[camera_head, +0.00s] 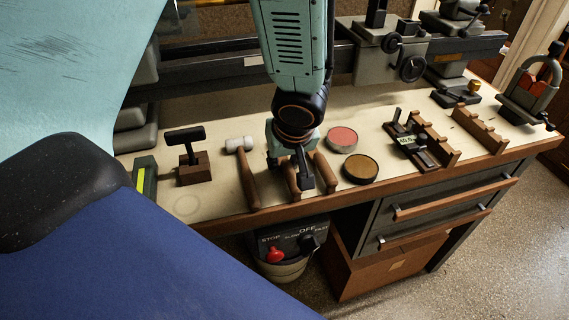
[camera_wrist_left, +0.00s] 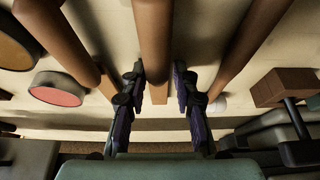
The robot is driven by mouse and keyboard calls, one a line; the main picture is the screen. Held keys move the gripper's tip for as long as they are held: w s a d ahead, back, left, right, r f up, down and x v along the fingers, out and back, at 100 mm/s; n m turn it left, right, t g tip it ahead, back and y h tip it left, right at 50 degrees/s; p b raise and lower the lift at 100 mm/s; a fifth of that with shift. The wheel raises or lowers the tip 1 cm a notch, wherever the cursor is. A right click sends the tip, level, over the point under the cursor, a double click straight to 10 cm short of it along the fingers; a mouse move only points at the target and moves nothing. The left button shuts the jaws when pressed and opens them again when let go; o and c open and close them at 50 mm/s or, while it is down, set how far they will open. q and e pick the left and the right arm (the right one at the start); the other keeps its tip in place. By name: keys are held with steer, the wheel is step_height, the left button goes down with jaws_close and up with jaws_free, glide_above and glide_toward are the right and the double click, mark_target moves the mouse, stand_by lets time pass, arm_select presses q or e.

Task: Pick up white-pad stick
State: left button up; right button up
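Three brown wooden sticks lie side by side near the bench's front edge. The left one in the head view, with a white cylindrical end (camera_head: 239,144), is the white-pad stick (camera_head: 248,182); in the left wrist view it is the right-hand stick (camera_wrist_left: 245,48), its white tip partly behind a finger. The middle stick (camera_wrist_left: 153,35) has a tan block end. My left gripper (camera_head: 304,170) hangs over the middle stick. In the left wrist view its open fingers (camera_wrist_left: 158,75) stand on either side of that stick's end, with nothing visibly gripped. My right gripper is out of view.
Red (camera_head: 342,139) and brown (camera_head: 360,169) round tins stand right of the sticks. A small black-handled tool on a wooden block (camera_head: 193,168) stands at left. Notched wooden racks (camera_head: 434,146) stand at right. Bare bench (camera_head: 222,198) shows left of the white-pad stick.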

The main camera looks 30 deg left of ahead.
mark_target(285, 160)
arm_select(q)
steer(key=shift+d, duration=0.15)
steer(key=shift+c, duration=1.4)
steer(key=shift+w, duration=0.15)
jaws_close()
step_height(285, 160, up, 10)
steer(key=p, duration=0.6)
